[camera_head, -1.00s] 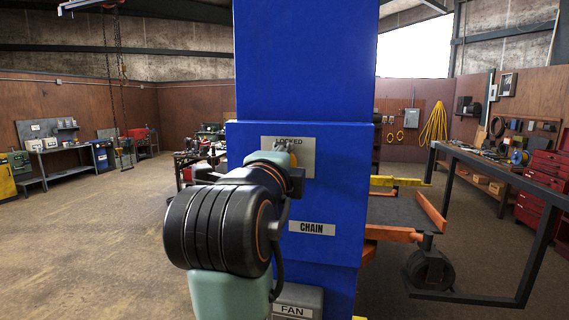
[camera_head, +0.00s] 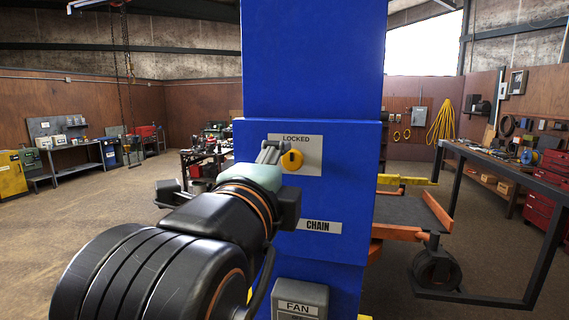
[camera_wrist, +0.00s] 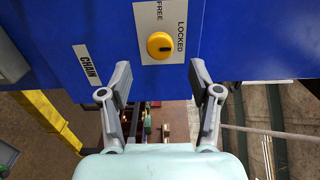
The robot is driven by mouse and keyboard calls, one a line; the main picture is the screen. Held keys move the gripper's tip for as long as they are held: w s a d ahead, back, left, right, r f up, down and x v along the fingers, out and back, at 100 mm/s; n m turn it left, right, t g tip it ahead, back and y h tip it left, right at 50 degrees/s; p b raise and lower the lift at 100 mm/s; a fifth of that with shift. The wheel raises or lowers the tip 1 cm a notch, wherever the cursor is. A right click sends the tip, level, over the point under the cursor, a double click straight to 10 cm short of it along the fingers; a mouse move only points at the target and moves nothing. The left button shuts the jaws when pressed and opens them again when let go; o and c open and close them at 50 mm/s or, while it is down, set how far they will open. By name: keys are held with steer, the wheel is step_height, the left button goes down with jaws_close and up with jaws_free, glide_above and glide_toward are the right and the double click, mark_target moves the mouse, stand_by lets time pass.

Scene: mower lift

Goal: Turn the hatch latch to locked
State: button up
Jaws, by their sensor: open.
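The hatch latch is a round yellow knob (camera_head: 292,160) on a pale plate (camera_head: 309,154) on the blue column's front panel. The plate reads LOCKED along its top in the head view. In the wrist view the knob (camera_wrist: 160,45) sits between the words FREE and LOCKED; a small dark mark shows on its face, but I cannot tell its setting surely. My gripper (camera_head: 268,152) is just left of the knob in the head view. In the wrist view my gripper (camera_wrist: 160,75) is open and empty, its fingers spread either side of the knob's line, apart from it.
A CHAIN label (camera_head: 321,226) is below the plate, and a grey FAN box (camera_head: 300,299) is lower down. A dark lift platform (camera_head: 408,209) with orange edges is right of the column, beside a black metal frame (camera_head: 480,157). The floor at left is open.

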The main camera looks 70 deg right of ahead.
steer(key=a, duration=0.3)
steer(key=shift+s+a, duration=0.35)
steer(key=shift+a, duration=0.05)
steer(key=w+a+f+n+t+y+p, duration=0.8)
steer(key=w+a+f+n, duration=0.65)
steer(key=n, duration=0.55)
steer(key=s+a+f+n+y+p, duration=0.1)
steer(key=s+a+f+n+y, duration=0.2)
steer(key=a+f+n+y, duration=0.2)
steer(key=s+a+f+n+t+y+p, duration=0.1)
steer(key=s+a+f+n+y, duration=0.3)
steer(key=a+f+n, duration=0.5)
steer(key=a+p, duration=0.1)
steer(key=a, duration=0.2)
steer(key=shift+a+t+y, duration=0.3)
steer(key=shift+a+y, duration=0.1)
steer(key=shift+s, duration=0.1)
